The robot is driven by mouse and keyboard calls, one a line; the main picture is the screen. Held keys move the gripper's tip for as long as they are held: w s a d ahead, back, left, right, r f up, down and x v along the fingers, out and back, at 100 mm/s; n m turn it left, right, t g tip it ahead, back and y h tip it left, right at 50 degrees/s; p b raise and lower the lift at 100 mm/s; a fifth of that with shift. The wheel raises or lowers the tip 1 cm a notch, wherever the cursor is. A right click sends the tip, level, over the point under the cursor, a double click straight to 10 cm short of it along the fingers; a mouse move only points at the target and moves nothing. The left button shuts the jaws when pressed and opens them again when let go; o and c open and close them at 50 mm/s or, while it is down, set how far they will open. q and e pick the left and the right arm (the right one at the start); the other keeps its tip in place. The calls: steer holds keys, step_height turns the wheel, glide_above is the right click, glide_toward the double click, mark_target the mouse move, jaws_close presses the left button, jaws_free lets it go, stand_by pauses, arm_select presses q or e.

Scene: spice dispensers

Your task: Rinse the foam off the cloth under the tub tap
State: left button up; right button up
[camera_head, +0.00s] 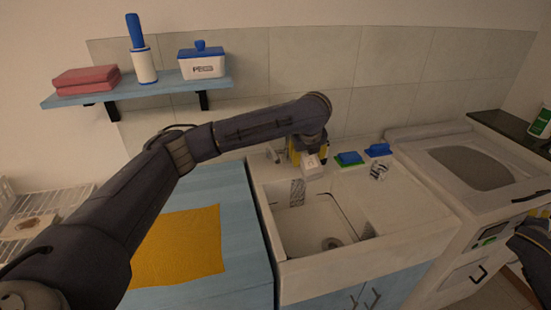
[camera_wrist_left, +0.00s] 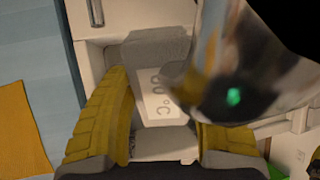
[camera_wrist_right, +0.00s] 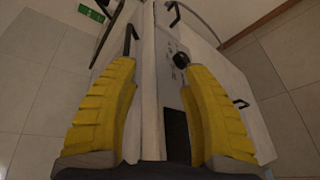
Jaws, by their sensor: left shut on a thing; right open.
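A yellow-orange cloth (camera_head: 180,247) lies flat on the blue counter left of the tub; part of it shows at the left of the left wrist view (camera_wrist_left: 20,130). I see no foam on it. The white tub (camera_head: 325,272) has a drain in its floor and no visible water. A shiny metal part, likely the tap (camera_wrist_left: 235,75), is close to that wrist camera.
Blue and green sponges (camera_head: 349,158) sit on the tub's back ledge. A pale washing machine (camera_head: 475,175) stands to the right. A wall shelf (camera_head: 140,92) holds a folded pink cloth, a roller and a white box. My left arm passes above the counter.

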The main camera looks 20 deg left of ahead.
steer(key=d+r+n+t+h, duration=0.1)
steer(key=d+r+h, duration=0.1)
steer(key=r, duration=1.4)
steer(key=d+r+n+t+h, duration=0.1)
steer(key=d+r+h, duration=0.15)
steer(key=r, duration=1.25)
steer(key=w+a+f+n+t+y, duration=0.1)
steer(key=w+a+f+n+y, duration=0.1)
steer(key=a+f, duration=0.5)
steer(key=w+a+f+n+y, duration=0.2)
steer(key=a+f+n, duration=0.1)
steer(key=a, duration=0.8)
steer(key=w+a+f+n+t+y, duration=0.1)
steer(key=w+a+f+n+y, duration=0.1)
steer(key=a+f, duration=0.55)
steer(key=n+g+y, duration=0.2)
steer(key=n+y, duration=1)
steer(key=n, duration=1.4)
glide_toward(275, 160)
steer(key=w, duration=0.2)
steer(key=shift+a+f+x, duration=0.1)
steer(key=shift+a+x, duration=0.05)
steer(key=shift+x, duration=2.5)
steer(key=shift+a+f+x, duration=0.1)
steer(key=shift+a+x, duration=0.05)
steer(key=shift+x, duration=2.55)
